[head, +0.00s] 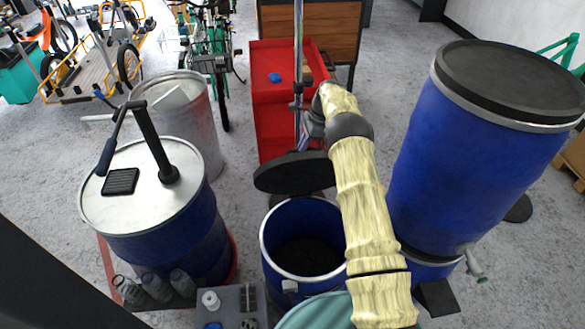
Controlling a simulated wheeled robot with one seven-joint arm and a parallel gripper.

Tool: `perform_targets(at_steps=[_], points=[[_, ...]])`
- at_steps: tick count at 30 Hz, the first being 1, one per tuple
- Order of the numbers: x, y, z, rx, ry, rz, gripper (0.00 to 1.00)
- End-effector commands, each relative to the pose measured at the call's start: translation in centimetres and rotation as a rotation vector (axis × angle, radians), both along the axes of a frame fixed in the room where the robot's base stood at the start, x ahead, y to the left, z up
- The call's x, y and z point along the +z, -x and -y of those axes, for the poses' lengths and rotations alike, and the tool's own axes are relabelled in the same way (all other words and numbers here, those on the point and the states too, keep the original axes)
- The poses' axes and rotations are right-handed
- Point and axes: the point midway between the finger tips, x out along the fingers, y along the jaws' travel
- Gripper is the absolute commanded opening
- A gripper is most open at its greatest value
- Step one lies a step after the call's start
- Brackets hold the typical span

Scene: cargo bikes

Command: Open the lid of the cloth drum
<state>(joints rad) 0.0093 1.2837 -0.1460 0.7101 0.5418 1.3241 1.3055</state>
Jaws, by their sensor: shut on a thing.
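The cloth drum (268,262) is a small open blue drum with a pale rim, at the lower middle. Its dark inside shows. Its black round lid (290,174) is raised and tilted above the far side of the rim. My arm, in a pale yellow cover, reaches from the lower right past the drum. My gripper (304,143) is at the far side of the lid and shut on it. The fingertips and their exact hold are mostly hidden by the lid.
A blue drum with a metal top and pump handle (140,200) stands left. A large blue drum (470,150) stands close on the right, beside my arm. A red cart (270,95) stands behind. A grey tray (232,303) with small items is in front.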

Motion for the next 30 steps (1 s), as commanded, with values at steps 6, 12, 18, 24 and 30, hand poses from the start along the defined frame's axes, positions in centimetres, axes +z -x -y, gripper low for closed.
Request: perform_targets(at_steps=[6,12,18,24,30], points=[[1.63,-0.78,0.80,-0.006,0.009,0.017,0.00],[1.63,-0.83,0.75,-0.007,0.009,0.016,0.00],[1.64,-0.84,0.73,-0.006,0.009,0.016,0.16],[1.31,-0.76,0.41,-0.004,0.006,0.011,0.34],[1.19,-0.68,0.31,-0.002,0.004,0.009,0.34]])
